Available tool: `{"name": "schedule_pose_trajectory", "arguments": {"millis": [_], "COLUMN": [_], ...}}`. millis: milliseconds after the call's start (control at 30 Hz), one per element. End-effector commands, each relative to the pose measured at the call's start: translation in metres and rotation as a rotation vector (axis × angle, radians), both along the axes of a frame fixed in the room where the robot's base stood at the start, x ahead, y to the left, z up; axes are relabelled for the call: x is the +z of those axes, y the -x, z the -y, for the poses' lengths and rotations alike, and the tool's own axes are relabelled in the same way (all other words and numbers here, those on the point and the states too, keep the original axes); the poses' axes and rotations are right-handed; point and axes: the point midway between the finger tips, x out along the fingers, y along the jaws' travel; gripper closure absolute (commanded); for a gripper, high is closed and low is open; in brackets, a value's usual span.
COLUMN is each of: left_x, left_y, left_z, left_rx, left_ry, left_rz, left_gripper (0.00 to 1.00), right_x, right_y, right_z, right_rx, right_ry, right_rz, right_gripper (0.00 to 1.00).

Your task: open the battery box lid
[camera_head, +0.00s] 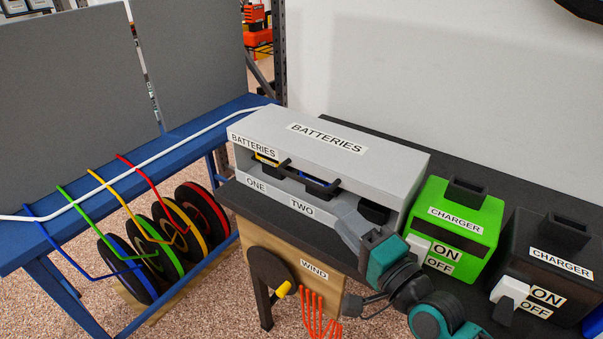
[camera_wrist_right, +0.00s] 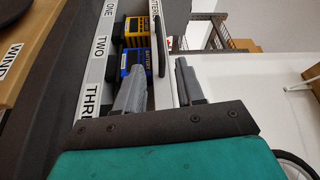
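The grey battery box (camera_head: 333,221) stands on the dark bench top with its lid (camera_head: 290,125) over it. A black bar handle (camera_head: 308,176) runs along the lid's front; it also shows in the wrist view (camera_wrist_right: 166,30). Through the opening below the lid I see a yellow battery (camera_wrist_right: 137,32) and a blue battery (camera_wrist_right: 133,64). My right gripper (camera_head: 352,213) is at the box's right front; in the wrist view its fingers (camera_wrist_right: 160,72) are apart, one on each side of the lid's pale front panel. Contact cannot be told. My left gripper is out of view.
A green charger (camera_head: 465,226) and a black charger (camera_head: 547,262) stand close to the right of my gripper. A wooden panel with a crank (camera_head: 272,275) is below the bench edge. Coloured cable spools (camera_head: 165,235) hang on a blue rack at left.

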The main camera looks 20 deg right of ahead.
Motion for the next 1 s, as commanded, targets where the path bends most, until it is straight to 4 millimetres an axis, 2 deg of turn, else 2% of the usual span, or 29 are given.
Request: {"name": "schedule_pose_trajectory", "arguments": {"millis": [600,800,1000], "left_x": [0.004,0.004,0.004], "left_y": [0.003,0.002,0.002], "left_z": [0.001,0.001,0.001], "left_rx": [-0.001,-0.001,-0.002], "left_ry": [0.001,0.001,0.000], "left_rz": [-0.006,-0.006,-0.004], "left_gripper": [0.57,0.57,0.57], "right_x": [0.008,0.008,0.008], "right_y": [-0.097,-0.115,-0.119], "right_z": [-0.028,-0.033,-0.034], "right_rx": [0.001,0.000,0.000], "right_ry": [0.003,0.004,0.004], "right_rz": [0.001,0.000,-0.001], "right_gripper": [0.62,0.62,0.62]}}
